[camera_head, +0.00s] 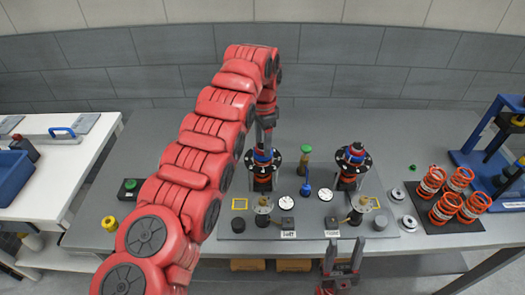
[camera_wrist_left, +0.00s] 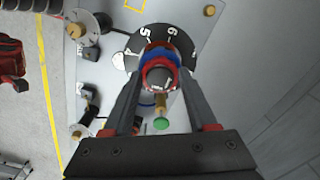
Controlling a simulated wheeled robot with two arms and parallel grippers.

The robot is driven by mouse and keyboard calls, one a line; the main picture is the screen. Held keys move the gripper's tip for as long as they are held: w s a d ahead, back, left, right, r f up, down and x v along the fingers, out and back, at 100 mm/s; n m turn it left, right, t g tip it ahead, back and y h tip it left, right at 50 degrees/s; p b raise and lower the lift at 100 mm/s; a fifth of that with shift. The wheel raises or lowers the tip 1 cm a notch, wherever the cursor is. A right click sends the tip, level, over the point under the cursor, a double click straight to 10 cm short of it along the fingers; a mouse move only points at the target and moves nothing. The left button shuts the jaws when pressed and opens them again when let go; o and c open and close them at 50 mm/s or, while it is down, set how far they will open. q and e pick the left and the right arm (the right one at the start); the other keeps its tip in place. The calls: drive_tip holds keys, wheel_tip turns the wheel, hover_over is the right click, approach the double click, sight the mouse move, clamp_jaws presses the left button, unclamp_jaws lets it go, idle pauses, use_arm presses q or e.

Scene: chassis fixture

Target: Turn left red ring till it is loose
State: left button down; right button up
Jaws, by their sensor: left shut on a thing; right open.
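The left fixture (camera_head: 262,182) stands upright with a black numbered disc, a blue ring (camera_head: 262,155) and a red ring near its top. In the left wrist view, the red ring (camera_wrist_left: 149,76) sits around a dark rounded top, with the blue ring (camera_wrist_left: 158,57) and the numbered disc (camera_wrist_left: 120,60) behind it. My left gripper (camera_wrist_left: 160,90) is shut on the red ring, one finger on each side; it reaches down from above in the head view (camera_head: 265,137). My right gripper (camera_head: 342,258) is open and empty at the table's front edge.
A similar right fixture (camera_head: 350,178) stands to the right. A green-topped post (camera_head: 305,160) and a blue-handled item (camera_head: 306,188) stand between them. Several orange coiled springs (camera_head: 446,207) stand on a dark mat at the right. A blue frame (camera_head: 480,150) rises beyond.

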use_arm(q)
drive_tip(key=n, duration=0.4)
drive_tip(key=shift+b, duration=0.3)
drive_tip(key=n, duration=0.3)
drive_tip(key=c, duration=0.5)
unclamp_jaws()
wheel_tip(320, 180, up, 7)
drive_tip(key=p, duration=0.7)
drive_tip(key=shift+r, duration=0.2)
drive_tip(key=shift+f, duration=0.2)
